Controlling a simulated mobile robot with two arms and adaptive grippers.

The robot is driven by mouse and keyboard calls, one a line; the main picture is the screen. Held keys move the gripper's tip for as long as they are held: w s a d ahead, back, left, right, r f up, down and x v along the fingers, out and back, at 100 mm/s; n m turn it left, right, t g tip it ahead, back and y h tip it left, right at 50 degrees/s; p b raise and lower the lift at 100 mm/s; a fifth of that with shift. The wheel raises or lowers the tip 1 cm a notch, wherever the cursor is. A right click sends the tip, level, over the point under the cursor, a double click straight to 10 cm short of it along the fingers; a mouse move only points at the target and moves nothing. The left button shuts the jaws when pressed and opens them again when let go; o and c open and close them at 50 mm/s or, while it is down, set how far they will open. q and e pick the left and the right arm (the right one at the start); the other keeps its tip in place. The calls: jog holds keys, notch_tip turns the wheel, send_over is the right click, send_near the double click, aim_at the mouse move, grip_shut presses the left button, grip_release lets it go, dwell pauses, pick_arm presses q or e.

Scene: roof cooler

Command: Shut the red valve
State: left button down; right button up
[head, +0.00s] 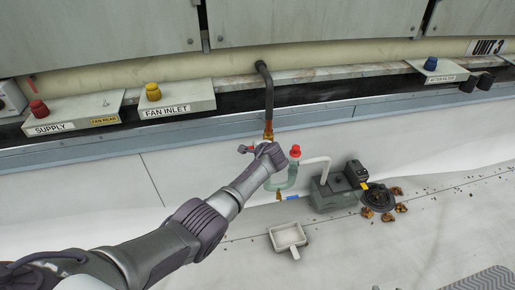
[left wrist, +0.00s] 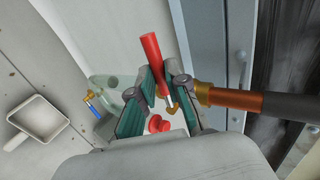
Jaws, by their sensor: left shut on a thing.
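The red valve lever (head: 243,149) is on the pipework below the black hose and copper fitting. In the left wrist view the red lever (left wrist: 151,52) is a long bar lying between my fingers. My left gripper (head: 264,150) reaches the valve from the lower left and hides most of its body. In the left wrist view the left gripper (left wrist: 159,90) is shut on the lever. A copper pipe (left wrist: 232,99) runs from the valve to the right there. My right gripper is in neither view.
A red cap (head: 295,151) tops the pale green U-shaped pipe (head: 285,183) just right of my gripper. A grey pump box (head: 333,192), a white scoop (head: 287,237) and brown leaves (head: 388,217) lie on the roof. Switch boxes (head: 75,112) line the wall behind.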

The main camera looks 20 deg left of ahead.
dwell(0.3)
pick_arm(q)
jog(key=c, duration=1.2)
grip_release()
jog(key=shift+o, duration=0.2)
jog(key=shift+s+d, duration=0.1)
jog(key=v, duration=1.1)
jog(key=shift+s+r, duration=0.25)
jog(key=shift+s, duration=0.05)
jog(key=shift+d, duration=0.15)
